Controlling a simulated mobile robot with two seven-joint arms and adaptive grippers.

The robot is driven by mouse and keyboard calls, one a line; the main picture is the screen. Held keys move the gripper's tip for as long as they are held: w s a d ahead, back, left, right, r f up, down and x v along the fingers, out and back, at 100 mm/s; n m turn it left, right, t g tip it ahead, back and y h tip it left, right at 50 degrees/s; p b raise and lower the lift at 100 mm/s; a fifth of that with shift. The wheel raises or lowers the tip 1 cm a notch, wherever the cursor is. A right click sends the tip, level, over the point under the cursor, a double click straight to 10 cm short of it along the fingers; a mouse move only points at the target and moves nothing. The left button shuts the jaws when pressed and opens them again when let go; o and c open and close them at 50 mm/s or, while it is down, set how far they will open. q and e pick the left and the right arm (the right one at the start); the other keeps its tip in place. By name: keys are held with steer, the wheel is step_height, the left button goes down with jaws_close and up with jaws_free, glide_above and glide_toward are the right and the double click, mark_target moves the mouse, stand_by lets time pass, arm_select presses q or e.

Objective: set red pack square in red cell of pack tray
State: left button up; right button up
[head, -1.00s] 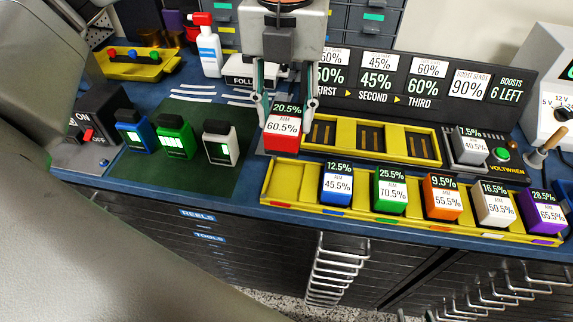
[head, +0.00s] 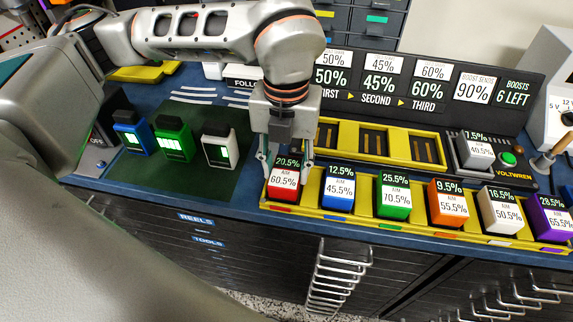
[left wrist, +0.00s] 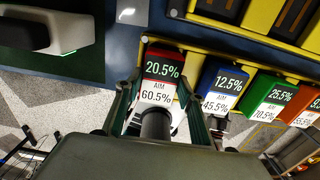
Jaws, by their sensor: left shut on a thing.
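The red pack (head: 284,181) carries a label reading 20.5% and AIM 60.5%. My left gripper (head: 285,172) is shut on it from above, and the pack also shows between the fingers in the left wrist view (left wrist: 161,78). The pack is at the left end of the yellow pack tray (head: 318,206), over the cell with the red mark. It looks close to upright there. Whether its base touches the cell floor is hidden. The blue pack (head: 338,188) stands in the cell just to its right. My right gripper is not in view.
Green (head: 393,191), orange (head: 447,203), white and purple packs fill the tray further right. Behind stands a yellow charger rack (head: 397,147) with empty slots, and a grey pack (head: 475,150) sits at its right. Several packs stand on a green mat (head: 185,145) at left.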

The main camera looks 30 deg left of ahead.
arm_select(q)
steer(key=shift+f, duration=0.1)
steer(key=o, duration=1.4)
